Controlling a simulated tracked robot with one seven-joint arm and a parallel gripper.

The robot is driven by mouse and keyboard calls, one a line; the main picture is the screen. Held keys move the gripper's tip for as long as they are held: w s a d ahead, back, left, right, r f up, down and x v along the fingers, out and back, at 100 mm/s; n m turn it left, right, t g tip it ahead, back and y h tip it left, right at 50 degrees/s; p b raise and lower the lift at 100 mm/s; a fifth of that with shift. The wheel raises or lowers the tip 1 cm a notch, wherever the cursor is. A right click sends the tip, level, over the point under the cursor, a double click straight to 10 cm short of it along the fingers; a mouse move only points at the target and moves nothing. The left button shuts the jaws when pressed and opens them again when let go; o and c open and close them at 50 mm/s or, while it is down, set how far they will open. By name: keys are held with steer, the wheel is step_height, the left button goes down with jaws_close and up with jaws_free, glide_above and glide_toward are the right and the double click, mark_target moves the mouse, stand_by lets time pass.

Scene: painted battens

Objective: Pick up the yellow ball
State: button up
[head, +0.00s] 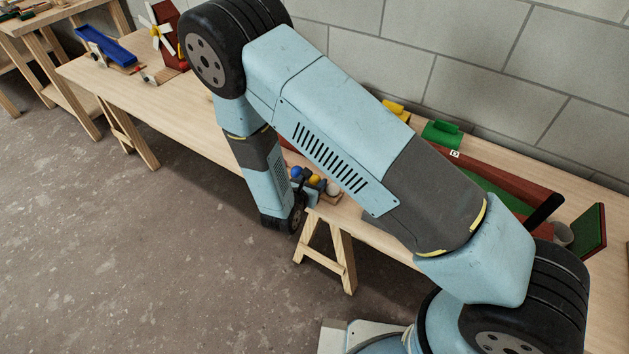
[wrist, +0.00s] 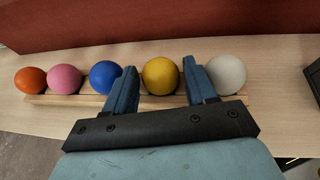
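The yellow ball (wrist: 160,75) sits in a row of balls on a wooden batten (wrist: 72,99) in the wrist view. My gripper (wrist: 162,72) is open, with one finger to the left of the yellow ball and the other to its right. Whether the fingers touch it, I cannot tell. The blue ball (wrist: 105,76) is just left of the left finger, and the white ball (wrist: 228,74) is just right of the right finger. In the head view the yellow ball (head: 314,179) shows small beside the blue ball (head: 297,172), partly hidden by my wrist.
A pink ball (wrist: 64,79) and an orange ball (wrist: 30,80) stand at the left of the row. A red-brown panel (wrist: 150,22) rises behind the balls. A dark object (wrist: 313,78) is at the right edge. Bare table (wrist: 275,75) shows right of the white ball.

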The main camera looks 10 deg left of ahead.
steer(key=c, duration=0.7)
steer(key=shift+c, duration=0.2)
